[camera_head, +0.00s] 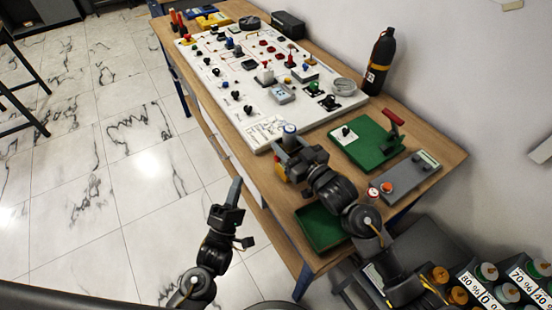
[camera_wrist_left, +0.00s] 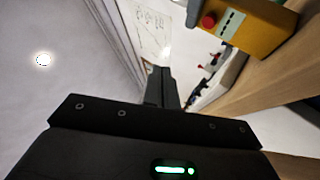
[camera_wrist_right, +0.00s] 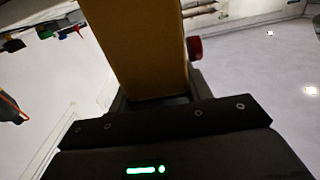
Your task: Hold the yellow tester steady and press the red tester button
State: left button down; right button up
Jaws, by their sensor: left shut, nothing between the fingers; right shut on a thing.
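The yellow tester (camera_wrist_right: 135,45) is gripped between the fingers of my right gripper (camera_wrist_right: 152,100). Its red button (camera_wrist_right: 194,47) sticks out from its right side in the right wrist view. In the left wrist view the tester (camera_wrist_left: 257,28) is at the upper right, with the red button (camera_wrist_left: 208,20) on its face. In the head view my right gripper (camera_head: 285,152) is at the table's left edge, and only a small part of the tester (camera_head: 280,173) shows. My left gripper (camera_head: 235,188) is shut and empty, pointing up left of the table, apart from the tester.
A large white board (camera_head: 230,95) with switches and knobs covers the far table. A green board with a red-handled lever (camera_head: 394,118), a grey box (camera_head: 410,180) and a green tray (camera_head: 318,228) lie nearer. A dark bottle (camera_head: 378,60) stands by the wall.

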aim_at(277, 159)
pick_arm(q)
jog(key=shift+w+d, duration=1.4)
jog(key=shift+d, duration=0.3)
jog(key=shift+w+d, duration=1.4)
jog(key=shift+d, duration=0.3)
jog(key=shift+w+d, duration=0.25)
jog(key=shift+d, duration=0.1)
